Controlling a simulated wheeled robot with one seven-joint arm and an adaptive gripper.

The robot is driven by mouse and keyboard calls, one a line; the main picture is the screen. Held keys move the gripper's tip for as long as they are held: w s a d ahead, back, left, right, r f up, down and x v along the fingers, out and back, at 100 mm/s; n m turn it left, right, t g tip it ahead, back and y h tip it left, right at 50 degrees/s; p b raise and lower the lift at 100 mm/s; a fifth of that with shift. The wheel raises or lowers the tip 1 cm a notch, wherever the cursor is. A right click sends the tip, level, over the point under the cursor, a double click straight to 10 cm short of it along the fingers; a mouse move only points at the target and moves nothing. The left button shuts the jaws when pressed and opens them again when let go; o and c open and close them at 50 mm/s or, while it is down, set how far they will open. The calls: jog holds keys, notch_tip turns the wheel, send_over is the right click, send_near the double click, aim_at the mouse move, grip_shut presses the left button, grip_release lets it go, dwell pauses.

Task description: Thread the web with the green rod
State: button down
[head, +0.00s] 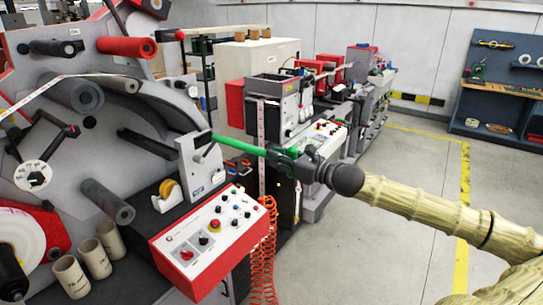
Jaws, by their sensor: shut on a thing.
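A green rod (237,144) shows in the head view, reaching from my gripper leftward to the rewinder's front. My gripper (284,155) is shut on the rod's right end. The rod's left tip is close to a grey bracket unit on the machine; I cannot tell whether they touch. The white web (58,80) runs over the upper rollers at the left. Another white strip (261,150) hangs down near my gripper, and the rod crosses it in the picture. I cannot tell whether rod and strip touch.
A control panel (208,232) with buttons sits below the rod. An orange coiled cable (264,250) hangs beside it. Cardboard cores (88,262) and a yellow tape roll (169,190) are on the machine. A workbench (505,95) stands far right; the floor between is clear.

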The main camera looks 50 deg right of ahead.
jog(key=s, duration=0.7)
jog(key=shift+s+d, duration=0.2)
jog(key=shift+d, duration=0.05)
dwell(0.4)
